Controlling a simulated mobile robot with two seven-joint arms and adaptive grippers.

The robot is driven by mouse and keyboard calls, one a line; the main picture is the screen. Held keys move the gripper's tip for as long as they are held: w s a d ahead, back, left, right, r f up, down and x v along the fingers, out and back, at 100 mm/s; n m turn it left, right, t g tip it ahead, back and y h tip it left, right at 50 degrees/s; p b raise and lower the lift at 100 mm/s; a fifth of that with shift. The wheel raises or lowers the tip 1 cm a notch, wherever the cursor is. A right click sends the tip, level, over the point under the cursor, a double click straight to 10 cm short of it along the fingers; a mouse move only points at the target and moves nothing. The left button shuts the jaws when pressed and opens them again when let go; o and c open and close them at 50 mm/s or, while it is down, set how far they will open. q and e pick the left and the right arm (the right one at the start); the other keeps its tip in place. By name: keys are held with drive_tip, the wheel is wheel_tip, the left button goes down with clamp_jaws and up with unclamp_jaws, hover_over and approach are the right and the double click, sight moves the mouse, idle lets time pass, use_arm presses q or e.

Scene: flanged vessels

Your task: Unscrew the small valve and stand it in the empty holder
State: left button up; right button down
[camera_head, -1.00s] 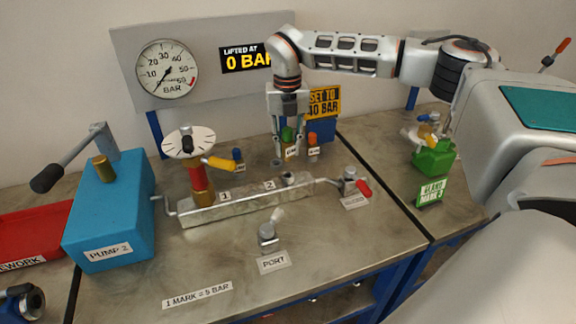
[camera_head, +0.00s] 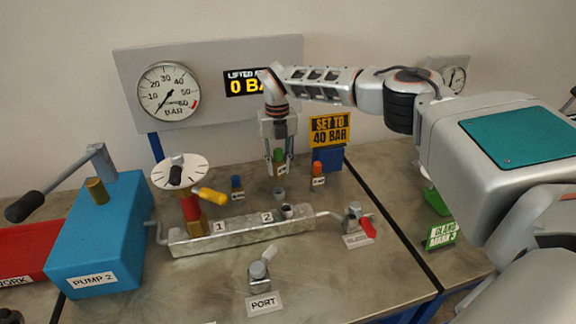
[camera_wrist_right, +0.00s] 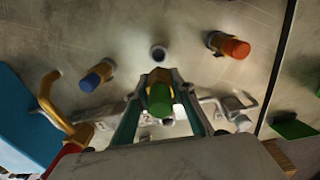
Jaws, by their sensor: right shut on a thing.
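My right gripper (camera_head: 280,160) is shut on a small valve with a green cap (camera_head: 279,155) and brass body. In the right wrist view the green cap (camera_wrist_right: 159,98) sits between the fingertips. The valve is upright and off the table. An empty grey ring-shaped holder (camera_head: 279,193) is on the table below it in the head view. In the wrist view the holder (camera_wrist_right: 158,52) shows just beyond the valve, with its opening clear. The exact gap is hard to tell. My left gripper is not in view.
A blue-capped valve (camera_head: 237,183) and an orange-capped valve (camera_head: 317,168) stand on either side of the holder. In front lies the metal manifold (camera_head: 232,236) with an open socket (camera_head: 288,210) near mark 2. A dial valve (camera_head: 180,172) and blue pump (camera_head: 100,235) stand left.

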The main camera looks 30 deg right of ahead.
sight(278, 176)
drive_tip(key=shift+w+d+f, duration=0.15)
drive_tip(key=shift+w+d, duration=0.05)
drive_tip(key=shift+w, duration=0.45)
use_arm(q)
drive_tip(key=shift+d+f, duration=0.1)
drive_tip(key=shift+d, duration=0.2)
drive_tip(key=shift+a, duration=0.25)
use_arm(e)
drive_tip(key=shift+f, duration=0.2)
drive_tip(key=shift+f+b, duration=0.6)
drive_tip(key=shift+f, duration=1.65)
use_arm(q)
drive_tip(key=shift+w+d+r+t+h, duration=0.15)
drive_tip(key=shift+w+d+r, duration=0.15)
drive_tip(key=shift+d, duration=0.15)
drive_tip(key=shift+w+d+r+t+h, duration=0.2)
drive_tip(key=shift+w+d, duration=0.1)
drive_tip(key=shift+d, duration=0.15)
